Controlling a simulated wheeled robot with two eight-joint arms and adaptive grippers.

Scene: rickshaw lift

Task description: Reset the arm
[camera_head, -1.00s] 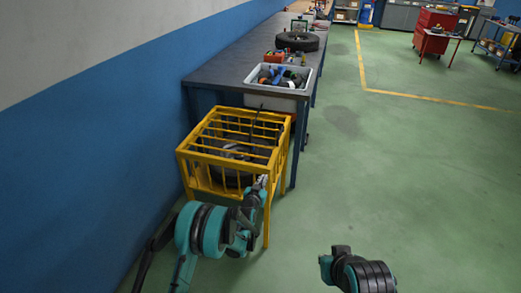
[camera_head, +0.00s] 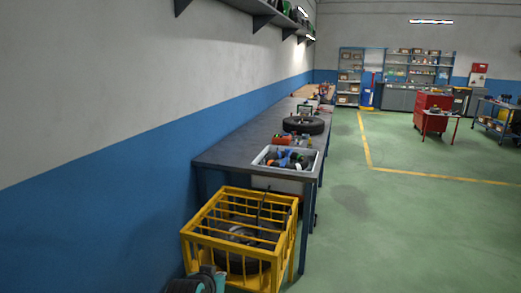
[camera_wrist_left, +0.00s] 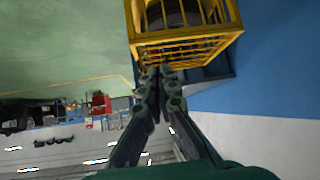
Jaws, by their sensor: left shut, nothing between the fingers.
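My left gripper (camera_wrist_left: 159,73) shows in the left wrist view with its two dark fingers together and nothing between them. Its tips point toward the yellow cage (camera_wrist_left: 186,46), overlapping the cage's lower edge in that picture; I cannot tell the gap between them. In the head view, only a piece of my left arm shows at the bottom edge, in front of the yellow cage (camera_head: 216,249), and the left fingers are hidden. My right arm and gripper are in neither current view.
A tyre (camera_head: 240,262) lies inside the yellow cage. A long dark workbench (camera_head: 227,152) runs along the blue and white wall, holding a grey bin (camera_head: 263,163) of parts and another tyre (camera_head: 303,125). The green floor (camera_head: 400,230) to the right is clear. A red cabinet (camera_head: 432,103) stands far off.

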